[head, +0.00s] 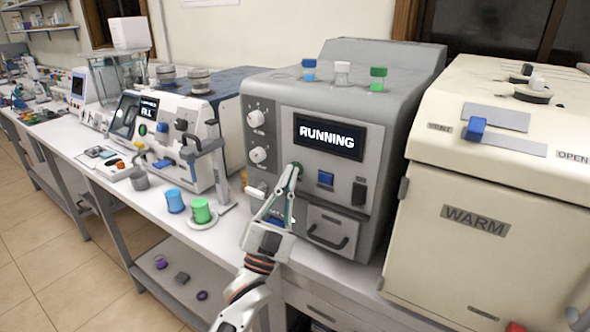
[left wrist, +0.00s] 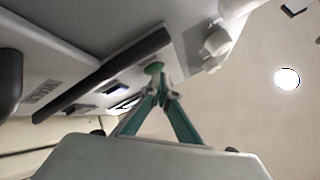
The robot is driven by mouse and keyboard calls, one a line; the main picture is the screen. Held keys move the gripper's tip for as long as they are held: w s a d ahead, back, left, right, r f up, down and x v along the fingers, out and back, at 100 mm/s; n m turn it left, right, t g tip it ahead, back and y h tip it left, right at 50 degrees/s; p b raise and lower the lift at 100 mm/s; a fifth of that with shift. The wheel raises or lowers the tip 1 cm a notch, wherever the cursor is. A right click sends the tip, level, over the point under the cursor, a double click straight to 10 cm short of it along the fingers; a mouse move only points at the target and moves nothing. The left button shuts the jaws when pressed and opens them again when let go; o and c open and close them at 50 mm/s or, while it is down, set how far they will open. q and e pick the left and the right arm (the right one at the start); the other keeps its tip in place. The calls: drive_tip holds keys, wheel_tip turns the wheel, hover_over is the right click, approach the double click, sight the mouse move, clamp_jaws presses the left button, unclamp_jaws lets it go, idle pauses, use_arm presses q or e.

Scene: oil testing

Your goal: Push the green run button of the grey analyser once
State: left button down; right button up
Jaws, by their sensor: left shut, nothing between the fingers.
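The grey analyser (head: 262,190) stands on the bench in the middle of the head view, and its screen (head: 328,136) reads RUNNING. The green run button (head: 298,165) is on its front, below the screen's left end, and partly hidden by my fingertips. It also shows in the left wrist view (left wrist: 154,68), just beyond the fingertips. My left gripper (head: 292,172) is shut and empty, with its tips at the button; I cannot tell whether they touch it. It also shows in the left wrist view (left wrist: 162,92). My right gripper is not identifiable.
A blue button (head: 325,178) and a black switch (head: 359,193) lie right of the green button, with a drawer (head: 328,231) below. Capped vials stand on the analyser. A cream WARM oven (head: 500,190) is close on the right. Blue (head: 174,201) and green cups (head: 201,211) stand left.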

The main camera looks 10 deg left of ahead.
use_arm(q)
drive_tip(key=shift+s+a+p, duration=0.25)
drive_tip(key=shift+s+p, duration=0.05)
drive_tip(key=shift+s, duration=0.45)
drive_tip(key=s, duration=0.1)
drive_tip(key=s+a+p, duration=0.1)
drive_tip(key=s, duration=0.2)
drive_tip(key=shift+s+a+p, duration=0.35)
drive_tip(key=shift+a+p, duration=0.05)
idle(0.4)
